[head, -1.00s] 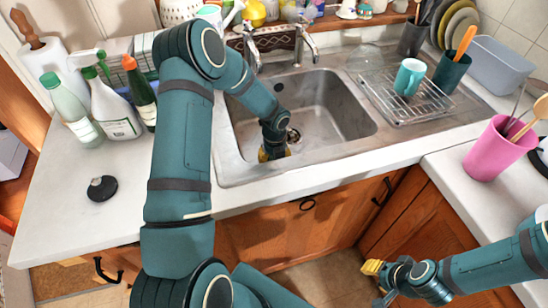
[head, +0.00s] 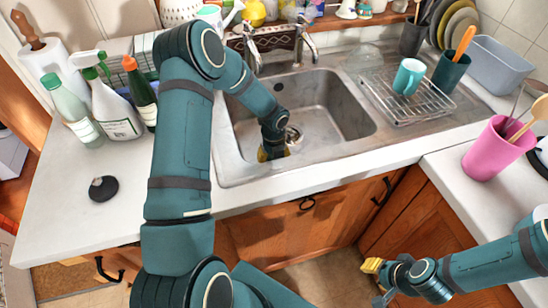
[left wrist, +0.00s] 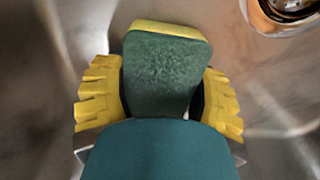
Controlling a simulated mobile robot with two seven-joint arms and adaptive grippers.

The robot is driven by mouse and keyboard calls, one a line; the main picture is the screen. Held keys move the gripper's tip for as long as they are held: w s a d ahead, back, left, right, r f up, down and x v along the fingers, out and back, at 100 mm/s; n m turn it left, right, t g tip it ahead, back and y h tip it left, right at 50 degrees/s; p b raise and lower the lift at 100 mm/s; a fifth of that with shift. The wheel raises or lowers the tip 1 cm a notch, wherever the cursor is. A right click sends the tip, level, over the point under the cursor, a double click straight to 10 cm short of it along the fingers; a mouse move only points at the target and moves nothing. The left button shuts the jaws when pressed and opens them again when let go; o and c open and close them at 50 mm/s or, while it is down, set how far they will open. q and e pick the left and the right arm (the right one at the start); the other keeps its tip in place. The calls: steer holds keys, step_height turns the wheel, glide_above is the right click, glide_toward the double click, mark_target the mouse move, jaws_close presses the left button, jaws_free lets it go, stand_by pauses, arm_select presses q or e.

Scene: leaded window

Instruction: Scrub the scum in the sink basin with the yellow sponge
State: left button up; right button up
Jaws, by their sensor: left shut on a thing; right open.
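The steel sink basin (head: 345,105) is set in the worktop in the middle of the head view. My left gripper (head: 272,152) reaches down into it near the front left. In the left wrist view, its yellow fingers (left wrist: 163,70) are shut on the sides of the sponge (left wrist: 160,85), which shows a dark green face and a yellow edge. The arm hides the sponge in the head view. I cannot make out the scum clearly in either view. My right gripper (head: 372,268) is open and empty in front of the lower cabinets.
The drain (head: 293,136) lies just right of my left gripper. The tap (head: 305,45) stands behind the basin. A wire rack with a teal mug (head: 408,76) is to the right. Bottles (head: 115,108) and a black round object (head: 103,188) are on the left counter.

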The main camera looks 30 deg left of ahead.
arm_select(q)
steer(key=shift+s+d+r, duration=0.1)
steer(key=shift+s+d, duration=0.4)
steer(key=shift+d, duration=0.15)
steer(key=shift+w+a, duration=0.35)
steer(key=shift+a, duration=0.05)
arm_select(e)
steer(key=shift+r, duration=0.1)
